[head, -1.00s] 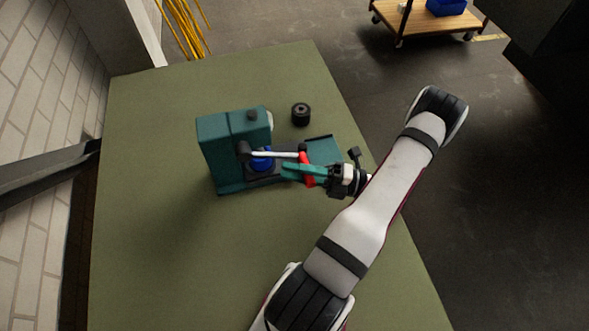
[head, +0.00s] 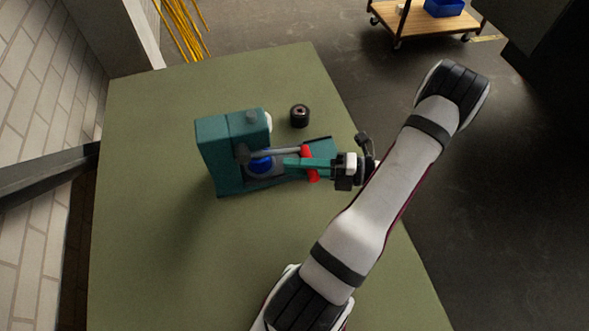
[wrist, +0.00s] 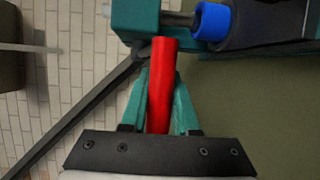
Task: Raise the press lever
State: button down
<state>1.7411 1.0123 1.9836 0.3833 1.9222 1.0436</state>
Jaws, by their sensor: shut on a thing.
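The teal press (head: 225,150) stands on the green table. Its grey lever rod (head: 285,153) runs right from the pivot on the press body to a red handle (head: 312,175). My gripper (head: 300,163) reaches in from the right, its teal fingers shut on the red handle. In the wrist view, the red handle (wrist: 163,75) lies lengthwise between the two fingers (wrist: 162,105). A blue part of the press (head: 258,163) sits below the lever; blue also shows at the top of the wrist view (wrist: 212,20). The fingers hide part of the handle.
A small black cylinder (head: 300,116) stands on the table behind the press. The green tabletop (head: 160,250) is clear in front and to the left. A wooden cart (head: 425,22) with a blue bin is on the floor beyond. A brick wall (head: 30,100) is at the left.

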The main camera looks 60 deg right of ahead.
notch_tip(320, 180, up, 9)
jog(key=w+a+n+g+h, duration=0.1)
jog(key=n+g+h, duration=0.1)
jog(key=g+h, duration=0.2)
jog(key=shift+r+g, duration=0.15)
jog(key=shift+g, duration=1.25)
jog(key=shift+w+a, duration=0.1)
jog(key=c, duration=0.7)
grip_release()
